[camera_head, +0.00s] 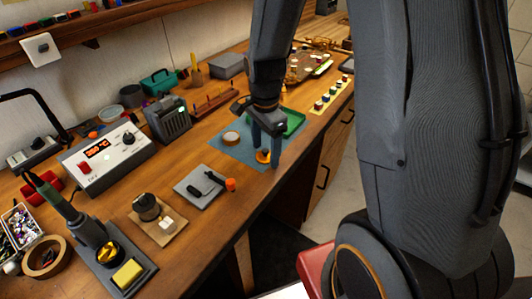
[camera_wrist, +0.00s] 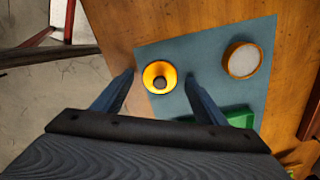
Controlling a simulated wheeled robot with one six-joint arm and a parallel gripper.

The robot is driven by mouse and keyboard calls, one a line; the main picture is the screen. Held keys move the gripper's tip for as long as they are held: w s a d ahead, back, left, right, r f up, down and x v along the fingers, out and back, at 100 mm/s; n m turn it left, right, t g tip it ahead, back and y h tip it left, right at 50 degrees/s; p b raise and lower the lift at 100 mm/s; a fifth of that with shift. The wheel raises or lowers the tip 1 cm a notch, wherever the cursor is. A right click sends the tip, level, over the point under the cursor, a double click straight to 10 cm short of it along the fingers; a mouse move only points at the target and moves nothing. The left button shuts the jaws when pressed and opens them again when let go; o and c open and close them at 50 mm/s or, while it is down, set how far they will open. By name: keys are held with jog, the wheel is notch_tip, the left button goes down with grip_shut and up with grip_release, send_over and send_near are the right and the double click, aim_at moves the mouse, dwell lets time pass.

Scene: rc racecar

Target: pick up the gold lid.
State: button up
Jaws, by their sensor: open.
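The gold lid (camera_wrist: 160,75) is a round gold piece with a dark knob at its centre, lying on a blue-grey mat (camera_wrist: 170,47) near the mat's edge. In the head view the lid (camera_head: 262,157) shows between my fingers, partly hidden by them. My gripper (camera_head: 265,154) is open and empty, pointing down over the mat. In the wrist view its two fingers stand on either side of the lid, with a gap to each side. I cannot tell exactly how high the fingertips are above the mat.
A round wood-rimmed disc (camera_wrist: 242,61) lies on the mat beside the lid. A green tray (camera_head: 292,122) is just beyond my gripper. A grey plate with black parts (camera_head: 199,187) and an orange piece (camera_head: 231,184) lie nearer. The bench's front edge is close to the lid.

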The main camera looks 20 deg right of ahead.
jog(key=c, duration=1.1)
jog(key=shift+r, duration=0.1)
